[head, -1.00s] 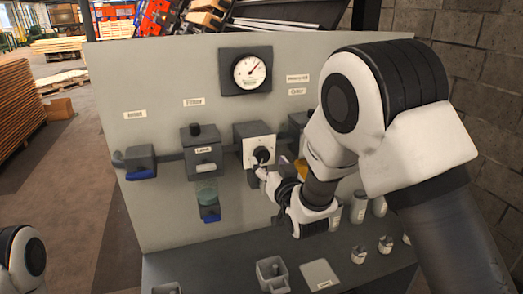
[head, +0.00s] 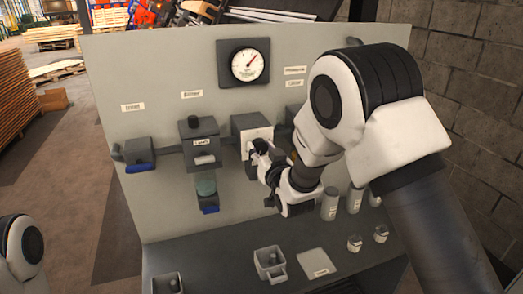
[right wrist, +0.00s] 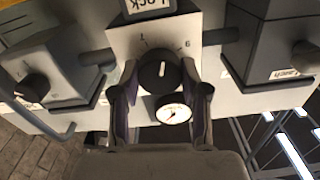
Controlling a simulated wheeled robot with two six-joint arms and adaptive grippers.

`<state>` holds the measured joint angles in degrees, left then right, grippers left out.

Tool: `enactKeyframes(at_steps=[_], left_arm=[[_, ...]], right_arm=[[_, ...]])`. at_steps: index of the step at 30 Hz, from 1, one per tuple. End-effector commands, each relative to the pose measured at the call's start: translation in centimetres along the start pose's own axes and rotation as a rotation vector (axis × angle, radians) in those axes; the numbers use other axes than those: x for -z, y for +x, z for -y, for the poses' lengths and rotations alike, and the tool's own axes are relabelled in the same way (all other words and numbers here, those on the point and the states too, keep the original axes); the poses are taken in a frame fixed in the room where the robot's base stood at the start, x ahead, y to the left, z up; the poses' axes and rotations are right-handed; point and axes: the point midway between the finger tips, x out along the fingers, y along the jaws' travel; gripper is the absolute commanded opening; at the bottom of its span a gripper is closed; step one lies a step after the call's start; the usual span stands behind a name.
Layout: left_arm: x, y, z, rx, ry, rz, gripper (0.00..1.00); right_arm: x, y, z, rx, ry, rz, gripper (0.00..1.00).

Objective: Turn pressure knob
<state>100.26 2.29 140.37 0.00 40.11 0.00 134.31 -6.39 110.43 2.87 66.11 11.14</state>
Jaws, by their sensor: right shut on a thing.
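The pressure knob is a round black knob (right wrist: 160,73) with a white pointer line, on a light plate (right wrist: 185,42) with printed numbers. In the right wrist view it sits between the two fingers of my right gripper (right wrist: 160,88), which is shut on it. In the head view the right gripper (head: 258,152) is at the front of the white-faced regulator block (head: 251,128) and hides most of the knob. A round gauge (head: 249,64) above has its red needle pointing up and right. My left gripper is out of view.
The filter unit (head: 202,140) with its clear bowl is close left of the regulator. A blue-handled valve (head: 138,155) is further left. A grey bin (head: 269,264), a flat plate (head: 314,262) and several small cylinders stand on the bench below.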

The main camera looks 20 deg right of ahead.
Motion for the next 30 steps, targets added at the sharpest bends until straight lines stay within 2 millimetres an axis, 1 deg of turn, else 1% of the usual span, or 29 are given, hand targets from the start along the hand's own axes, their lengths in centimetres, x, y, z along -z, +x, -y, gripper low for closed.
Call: enactKeyframes(at_steps=[5, 11, 30], left_arm=[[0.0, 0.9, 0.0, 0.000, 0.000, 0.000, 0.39], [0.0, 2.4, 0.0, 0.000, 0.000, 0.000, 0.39], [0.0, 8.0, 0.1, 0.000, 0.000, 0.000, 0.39]], right_arm=[[-0.1, 0.0, 0.0, 0.000, -0.057, -0.003, 0.10], [-0.3, 0.0, 0.0, 0.000, -0.183, -0.003, 0.10], [-0.3, 0.0, 0.0, 0.000, -0.777, -0.004, 0.10]])
